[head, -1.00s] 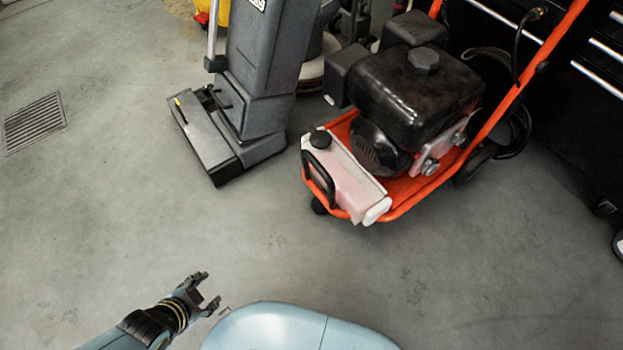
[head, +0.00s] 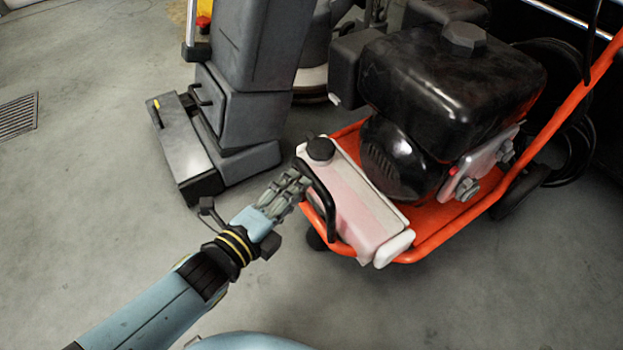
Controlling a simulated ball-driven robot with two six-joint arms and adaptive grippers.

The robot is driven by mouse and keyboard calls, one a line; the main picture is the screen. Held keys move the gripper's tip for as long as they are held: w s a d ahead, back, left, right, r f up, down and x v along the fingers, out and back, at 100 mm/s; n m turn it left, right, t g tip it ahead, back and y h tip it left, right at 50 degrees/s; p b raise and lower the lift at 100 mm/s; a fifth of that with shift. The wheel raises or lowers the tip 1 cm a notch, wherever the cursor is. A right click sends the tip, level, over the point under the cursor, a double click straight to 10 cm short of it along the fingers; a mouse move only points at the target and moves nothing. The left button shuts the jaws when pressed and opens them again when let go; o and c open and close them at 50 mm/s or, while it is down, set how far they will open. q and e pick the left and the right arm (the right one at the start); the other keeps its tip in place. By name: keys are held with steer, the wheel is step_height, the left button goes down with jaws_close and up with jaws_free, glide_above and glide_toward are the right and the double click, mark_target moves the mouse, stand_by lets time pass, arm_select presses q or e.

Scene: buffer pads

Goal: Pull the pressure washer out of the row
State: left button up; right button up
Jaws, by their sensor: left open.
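The pressure washer (head: 440,110) stands at the right in the head view, with a black engine on an orange frame. A pale tank (head: 362,208) with a black cap sits at its near end, and a black loop handle (head: 322,205) stands in front of the tank. My left gripper (head: 288,185) is open, right beside the handle on its left. I cannot tell whether its fingers touch the handle. My right gripper is not in view.
A grey upright floor machine (head: 240,90) stands close to the washer's left. Dark drawers with bright handles (head: 565,18) are behind at the right. The concrete floor (head: 90,220) in front and at the left is clear, with a grate (head: 18,117) at far left.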

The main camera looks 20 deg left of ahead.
mark_target(311, 177)
arm_select(q)
steer(key=b+x, duration=0.1)
steer(key=x, duration=0.4)
steer(key=shift+w+f, duration=0.15)
steer(key=shift+f, duration=0.05)
steer(key=shift+w+d+b, duration=0.15)
steer(key=shift+w+b, duration=0.15)
steer(key=shift+w, duration=0.15)
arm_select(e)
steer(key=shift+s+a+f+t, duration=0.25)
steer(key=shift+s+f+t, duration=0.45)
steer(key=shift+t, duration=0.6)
arm_select(q)
jaws_close()
